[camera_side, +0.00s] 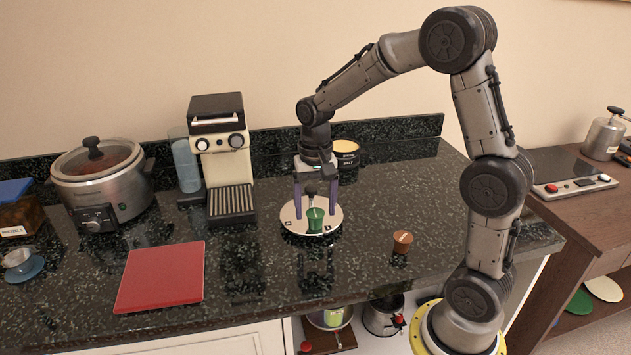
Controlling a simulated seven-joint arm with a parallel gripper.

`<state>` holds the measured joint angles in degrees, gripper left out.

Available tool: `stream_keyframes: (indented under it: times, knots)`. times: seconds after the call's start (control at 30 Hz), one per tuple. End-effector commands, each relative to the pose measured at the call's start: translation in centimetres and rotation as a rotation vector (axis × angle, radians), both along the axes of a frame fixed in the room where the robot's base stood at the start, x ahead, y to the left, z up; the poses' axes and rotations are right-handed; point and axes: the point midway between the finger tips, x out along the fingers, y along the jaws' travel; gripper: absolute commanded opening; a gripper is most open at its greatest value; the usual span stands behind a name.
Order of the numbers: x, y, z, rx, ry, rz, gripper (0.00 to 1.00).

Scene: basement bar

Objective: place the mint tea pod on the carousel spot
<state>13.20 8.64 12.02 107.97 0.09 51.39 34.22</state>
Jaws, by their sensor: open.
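The mint tea pod, a small green cup (315,219), stands upright on the front part of the round white carousel (296,226). My gripper (316,207) points straight down over the carousel, its two purple fingers apart on either side of the green pod. The fingertips are near the pod's height, and I cannot tell whether they touch it. A dark knob on the carousel shows between the fingers, just above the pod. Small dark marks lie on the carousel's surface; any mark under the pod is hidden.
A brown pod (402,242) stands on the dark counter right of the carousel. A coffee machine (220,150) stands to the left, with a red board (160,277) in front and a slow cooker (100,185) further left. A dark tin (347,157) stands behind my gripper.

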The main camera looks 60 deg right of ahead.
Motion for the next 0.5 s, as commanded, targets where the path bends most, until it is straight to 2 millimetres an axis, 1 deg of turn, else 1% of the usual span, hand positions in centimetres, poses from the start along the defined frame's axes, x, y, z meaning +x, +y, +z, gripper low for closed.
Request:
stream_keyframes:
  times: [0.03,0.2,0.4,0.5]
  knots:
    - [0.1,0.0,1.2,-0.002,-0.007,0.0,0.78]
    - [0.1,0.0,4.9,-0.002,-0.008,0.0,0.78]
    - [0.1,0.0,8.1,-0.001,-0.005,0.0,0.78]
    - [0.1,0.0,9.1,-0.001,-0.004,0.0,0.78]
